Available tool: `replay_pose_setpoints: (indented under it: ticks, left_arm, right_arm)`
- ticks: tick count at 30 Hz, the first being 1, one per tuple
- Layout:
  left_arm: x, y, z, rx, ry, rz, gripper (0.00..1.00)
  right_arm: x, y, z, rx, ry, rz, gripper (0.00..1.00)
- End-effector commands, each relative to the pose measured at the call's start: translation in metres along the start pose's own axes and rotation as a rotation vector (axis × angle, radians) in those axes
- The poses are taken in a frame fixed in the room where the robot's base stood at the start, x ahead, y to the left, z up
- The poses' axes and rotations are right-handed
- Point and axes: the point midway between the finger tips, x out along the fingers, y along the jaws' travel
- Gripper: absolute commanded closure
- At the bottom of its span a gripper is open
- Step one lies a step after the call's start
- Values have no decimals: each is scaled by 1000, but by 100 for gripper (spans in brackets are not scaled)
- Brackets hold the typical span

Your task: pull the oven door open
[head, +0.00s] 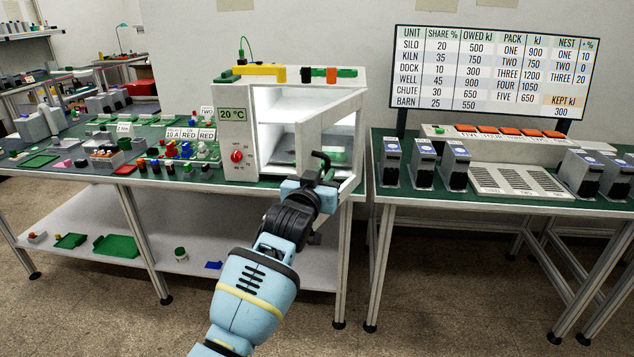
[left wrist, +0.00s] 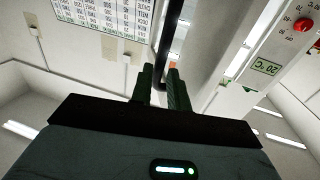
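The oven (head: 238,150) is a white box on the left bench, with a "20 °C" display and a red knob on its front. Its door (head: 309,139) stands partly open, swung out on the right side, and the lit interior (head: 280,110) shows. The black door handle (head: 321,160) is a bent bar. My left gripper (head: 318,178) is at this handle. In the left wrist view the handle (left wrist: 167,45) runs down between the two dark fingers (left wrist: 162,85), which look closed on it; the fingertips are partly hidden in the head view. My right gripper is not in view.
The left bench carries coloured blocks and labelled parts (head: 190,150) left of the oven. A second bench (head: 400,197) with dark-and-grey units (head: 423,163) stands close on the right. A table board (head: 490,70) is behind it. The floor in front is clear.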

Motion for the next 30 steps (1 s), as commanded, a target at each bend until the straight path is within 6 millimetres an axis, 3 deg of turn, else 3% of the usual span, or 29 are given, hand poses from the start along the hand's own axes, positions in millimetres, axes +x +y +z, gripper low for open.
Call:
replay_pose_setpoints:
  ticks: [6, 12, 23, 25, 27, 30]
  left_arm:
    - [-26, 0, -1, 1, 1, 0, 83]
    - [-40, 0, 0, 1, 0, 0, 83]
    - [-43, 0, 1, 1, -2, 0, 83]
    - [-43, -1, 2, 0, -3, 0, 89]
    - [-45, -5, 10, -13, -14, -2, 99]
    - [-56, -21, 43, -67, -59, -9, 100]
  right_arm:
    - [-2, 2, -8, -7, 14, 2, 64]
    - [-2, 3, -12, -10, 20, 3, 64]
    - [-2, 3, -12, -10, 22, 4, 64]
    - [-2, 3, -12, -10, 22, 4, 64]
    - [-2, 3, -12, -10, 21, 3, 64]
    - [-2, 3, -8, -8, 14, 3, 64]
